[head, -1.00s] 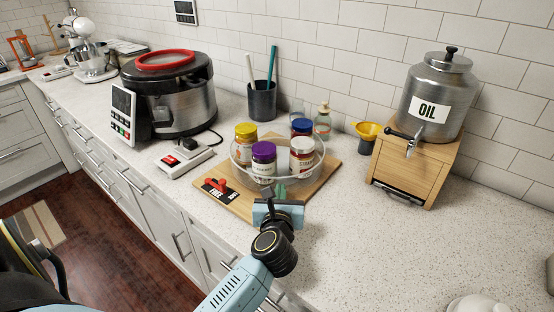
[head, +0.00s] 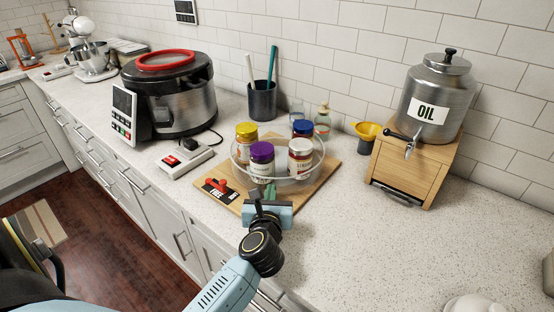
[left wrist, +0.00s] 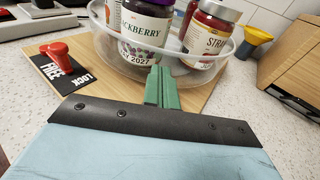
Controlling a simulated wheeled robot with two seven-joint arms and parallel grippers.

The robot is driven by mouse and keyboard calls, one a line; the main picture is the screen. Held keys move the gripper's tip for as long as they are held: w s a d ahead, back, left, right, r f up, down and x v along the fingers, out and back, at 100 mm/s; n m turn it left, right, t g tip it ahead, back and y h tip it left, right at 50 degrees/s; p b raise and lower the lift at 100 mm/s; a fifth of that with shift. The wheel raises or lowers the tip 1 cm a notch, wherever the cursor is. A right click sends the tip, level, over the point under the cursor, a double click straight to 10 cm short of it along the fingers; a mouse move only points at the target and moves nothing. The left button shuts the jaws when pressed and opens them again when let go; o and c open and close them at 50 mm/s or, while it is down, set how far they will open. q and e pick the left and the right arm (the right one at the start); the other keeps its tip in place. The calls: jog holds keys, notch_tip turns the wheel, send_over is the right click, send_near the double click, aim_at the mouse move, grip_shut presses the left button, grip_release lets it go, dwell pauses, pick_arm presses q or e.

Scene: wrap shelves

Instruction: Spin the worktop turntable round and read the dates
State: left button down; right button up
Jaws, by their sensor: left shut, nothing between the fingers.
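The clear round turntable (head: 290,180) stands on a wooden board and carries several jars. In front are a purple-lidded jar (head: 261,158) and a white-lidded jar (head: 300,158); behind are a yellow-lidded jar (head: 246,135) and a blue-lidded jar (head: 303,129). In the left wrist view the purple-lidded jar (left wrist: 146,28) reads "...CKBERRY" with a partly hidden date ending 2027; the other front jar (left wrist: 206,35) reads "STRA...", no date readable. My left gripper (head: 270,189) is shut and empty, its green fingers (left wrist: 162,88) at the turntable's near rim. Contact is unclear. My right gripper is out of view.
A red knob (head: 217,184) sits on a black FREE/LOCK plate at the board's left corner. A cooker (head: 185,105) stands left, a utensil cup (head: 262,102) behind, and an oil dispenser (head: 425,115) on a wooden stand right. The front-right counter is mostly clear.

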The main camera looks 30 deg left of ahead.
pick_arm(q)
jog(key=shift+s+a+r, duration=0.1)
jog(key=shift+s+a, duration=0.15)
jog(key=shift+a, duration=0.5)
jog(key=shift+s+d+p, duration=0.2)
jog(key=shift+s+p, duration=0.2)
jog(key=shift+f+v, duration=0.2)
jog(key=shift+v, duration=1.05)
jog(key=shift+s+a+f, duration=0.1)
